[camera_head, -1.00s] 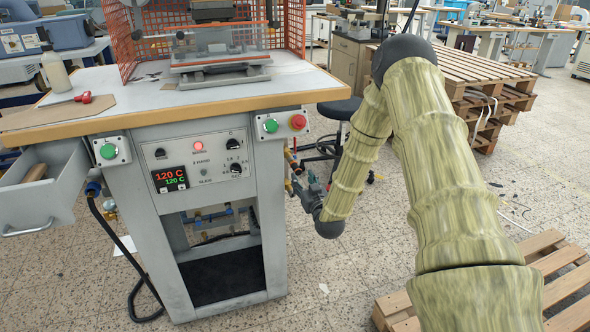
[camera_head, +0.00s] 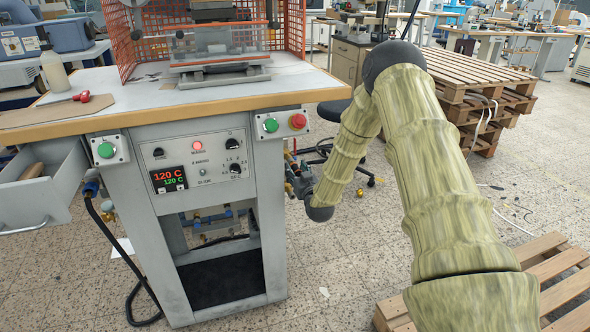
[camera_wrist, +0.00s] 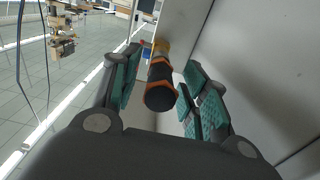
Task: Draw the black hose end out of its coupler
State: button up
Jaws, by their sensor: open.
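In the wrist view, a black hose end (camera_wrist: 160,96) with orange bands points toward the camera, between my gripper's fingers. Beyond it is a brass-coloured coupler (camera_wrist: 161,48) beside the pale machine wall. My gripper (camera_wrist: 164,64) is open, with teal pads on either side of the hose end. A gap shows on the left; the right pads are closer to it, and I cannot tell whether they touch. In the head view, my gripper (camera_head: 298,178) is at the right side of the press (camera_head: 263,178), where the hose end cannot be made out.
A pallet stack (camera_head: 475,85) stands at the back right, and another pallet (camera_head: 555,270) lies on the floor at lower right. A stool (camera_head: 336,110) stands behind my arm. A separate black hose (camera_head: 118,245) hangs at the press's left. An open drawer (camera_head: 40,190) juts out there.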

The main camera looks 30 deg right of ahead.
aim_at(299, 174)
grip_shut()
jog(key=shift+p+v, duration=0.7)
jog(key=shift+v, duration=1.35)
jog(key=p+v, duration=0.2)
jog(key=v, duration=0.5)
dwell(1.3)
